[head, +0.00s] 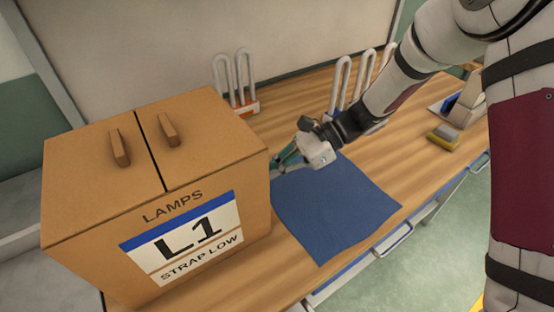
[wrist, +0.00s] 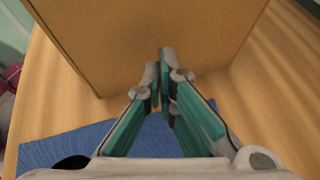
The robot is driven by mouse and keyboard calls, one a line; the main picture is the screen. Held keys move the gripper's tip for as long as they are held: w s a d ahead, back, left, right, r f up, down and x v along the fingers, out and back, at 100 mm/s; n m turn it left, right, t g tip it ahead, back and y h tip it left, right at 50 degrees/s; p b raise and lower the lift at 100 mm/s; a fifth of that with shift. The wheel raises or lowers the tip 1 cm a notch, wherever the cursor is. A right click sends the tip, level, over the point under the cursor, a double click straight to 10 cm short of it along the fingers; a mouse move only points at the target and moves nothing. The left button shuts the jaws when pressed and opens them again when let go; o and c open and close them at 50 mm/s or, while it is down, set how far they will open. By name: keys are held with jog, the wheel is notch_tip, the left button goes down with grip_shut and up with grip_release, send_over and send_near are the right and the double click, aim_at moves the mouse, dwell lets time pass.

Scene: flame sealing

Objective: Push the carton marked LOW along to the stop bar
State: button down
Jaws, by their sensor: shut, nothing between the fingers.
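The carton (head: 200,185) stands upright at the left of the table in the head view. Its front label reads "LAMPS", "L1" and "STRAP LOW". It has two wooden handles on top. In the wrist view a plain side of the carton (wrist: 150,35) fills the top. My gripper (wrist: 164,60) is shut and empty, its fingertips pointing at that side. Whether they touch it I cannot tell. In the head view my gripper (head: 285,158) is at the carton's right side, its tips partly hidden by the carton. I cannot make out a stop bar.
A blue mat (head: 335,210) lies on the wooden table (head: 415,160) right of the carton, under my gripper. White looped lamps (head: 237,85) stand behind. A yellow-grey block (head: 442,137) lies at the right. The table's front edge runs close to the mat.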

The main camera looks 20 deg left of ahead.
dwell(0.7)
jog(key=shift+s+a+p, duration=2.6)
jog(key=shift+s+a, duration=2.95)
jog(key=shift+s, duration=0.25)
jog(key=shift+s+a+p, duration=2.6)
jog(key=shift+s+a, duration=2.9)
jog(key=shift+s, duration=0.25)
jog(key=shift+w+d+b, duration=0.55)
jog(key=shift+w+d, duration=1.5)
jog(key=shift+w, duration=0.3)
